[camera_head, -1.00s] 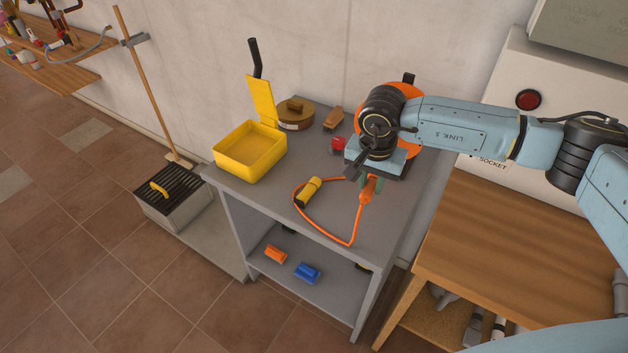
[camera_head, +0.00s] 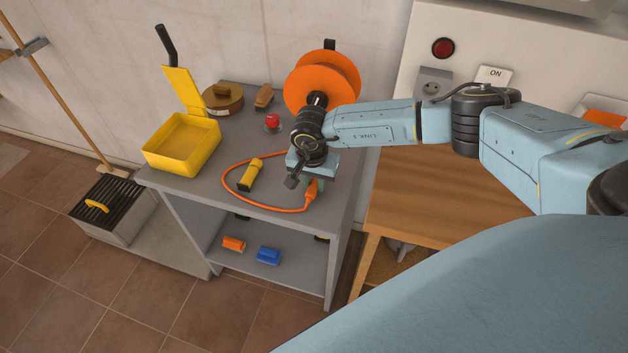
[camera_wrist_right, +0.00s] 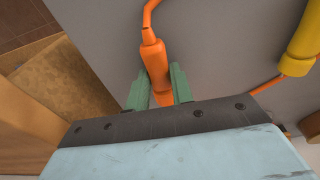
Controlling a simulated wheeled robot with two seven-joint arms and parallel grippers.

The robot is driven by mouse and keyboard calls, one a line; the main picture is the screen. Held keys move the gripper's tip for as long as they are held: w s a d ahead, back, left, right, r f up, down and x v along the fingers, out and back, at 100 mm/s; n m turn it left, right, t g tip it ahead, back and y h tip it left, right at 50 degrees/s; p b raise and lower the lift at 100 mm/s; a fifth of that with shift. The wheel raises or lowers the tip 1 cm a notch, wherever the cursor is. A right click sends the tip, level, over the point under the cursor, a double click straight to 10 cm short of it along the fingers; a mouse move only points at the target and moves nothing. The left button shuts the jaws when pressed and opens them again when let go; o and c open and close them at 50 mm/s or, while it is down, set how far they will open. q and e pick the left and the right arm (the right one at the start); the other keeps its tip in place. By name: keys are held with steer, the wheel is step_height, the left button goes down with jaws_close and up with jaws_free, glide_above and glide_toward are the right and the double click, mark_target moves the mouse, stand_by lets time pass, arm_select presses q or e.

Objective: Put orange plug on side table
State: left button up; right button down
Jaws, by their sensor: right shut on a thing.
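The orange plug (camera_head: 312,190) is at the front right of the grey table (camera_head: 200,184), with its orange cable looping left across the top. My right gripper (camera_head: 314,182) is shut on the plug. In the right wrist view the plug (camera_wrist_right: 155,60) sits between the two green fingers (camera_wrist_right: 155,90), with its cable leaving from the far end. I cannot tell whether the plug touches the tabletop. A wooden side table (camera_head: 430,200) stands to the right of the grey table. My left gripper is not in view.
An orange reel (camera_head: 322,75), a yellow flashlight (camera_head: 250,174), a red button-like object (camera_head: 272,121) and an open yellow box (camera_head: 182,145) stand on the grey table. A wall socket (camera_head: 434,84) is above the wooden table, whose visible top looks clear.

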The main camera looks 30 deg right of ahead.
mark_target(312, 188)
steer(key=shift+f, duration=0.25)
steer(key=c, duration=1.2)
jaws_free()
steer(key=shift+r, duration=0.1)
steer(key=shift+r, duration=0.1)
step_height(312, 188, up, 12)
steer(key=s+a, duration=0.1)
